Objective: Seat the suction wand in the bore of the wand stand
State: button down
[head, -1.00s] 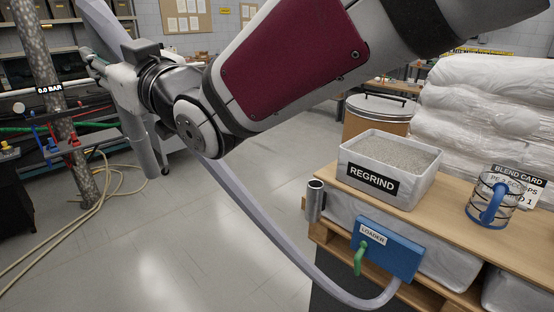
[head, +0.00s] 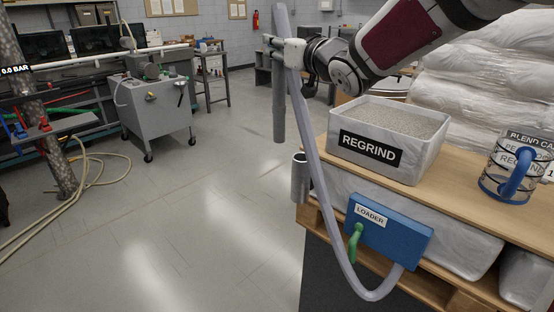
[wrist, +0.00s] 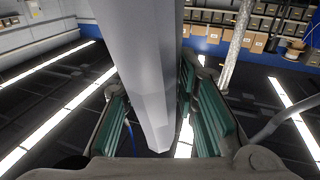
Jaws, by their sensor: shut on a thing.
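The suction wand (head: 278,105) is a grey tube held nearly upright in my gripper (head: 287,50). Its lower end hangs free, just above and left of the wand stand's mouth in the head view; the depth between them is hard to tell. The wand stand (head: 299,180) is a short grey metal tube with an open top bore, fixed at the pallet's left edge. A pale hose (head: 318,170) runs from the wand's top down to the blue loader box (head: 385,232). In the wrist view, the green-padded fingers (wrist: 160,115) close around the grey wand (wrist: 145,70). The stand does not show there.
A white REGRIND bin (head: 390,165) stands on the wooden pallet top (head: 455,185), right of the stand. A clear jug (head: 505,175) with a blue handle is farther right. White sacks (head: 480,75) are stacked behind. Open floor (head: 200,200) lies left of the stand.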

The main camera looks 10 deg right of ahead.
jog(key=w+d+f+m+h+b, duration=0.1)
jog(key=w+d+f+h, duration=0.15)
jog(key=d, duration=0.45)
notch_tip(320, 180, down, 18)
jog(key=b, duration=0.1)
jog(key=shift+s+y+b, duration=0.25)
jog(key=shift+y+b, duration=0.1)
jog(key=shift+y, duration=0.1)
jog(key=shift+f, duration=0.15)
jog(key=c, duration=1.5)
grip_release()
jog(key=shift+o, duration=1.3)
